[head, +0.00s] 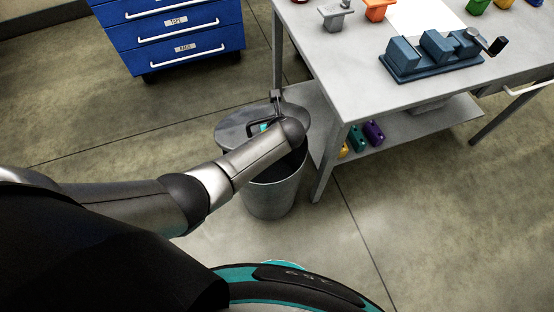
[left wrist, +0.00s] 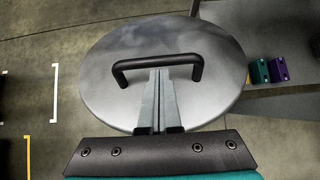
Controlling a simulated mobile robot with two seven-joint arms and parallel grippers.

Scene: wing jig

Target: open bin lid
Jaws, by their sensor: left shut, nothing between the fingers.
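The bin (head: 272,200) is a grey round bin on the floor beside the table. Its dark inside shows between the near rim and the lid. The round grey lid (head: 235,122) sits above and left of the rim, apart from it at the near side. In the left wrist view the lid (left wrist: 115,85) fills the middle, with a black bar handle (left wrist: 133,65) on top. My left gripper (left wrist: 160,72) is shut and empty, its fingertips at the middle of the handle bar. I cannot tell whether they touch it. In the head view my arm hides most of the gripper.
A grey table (head: 350,70) with a lower shelf (head: 415,118) stands right of the bin; one leg is close to it. A blue vise-like fixture (head: 430,55) is on top. A blue drawer cabinet (head: 180,40) stands behind. The floor at left and front is clear.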

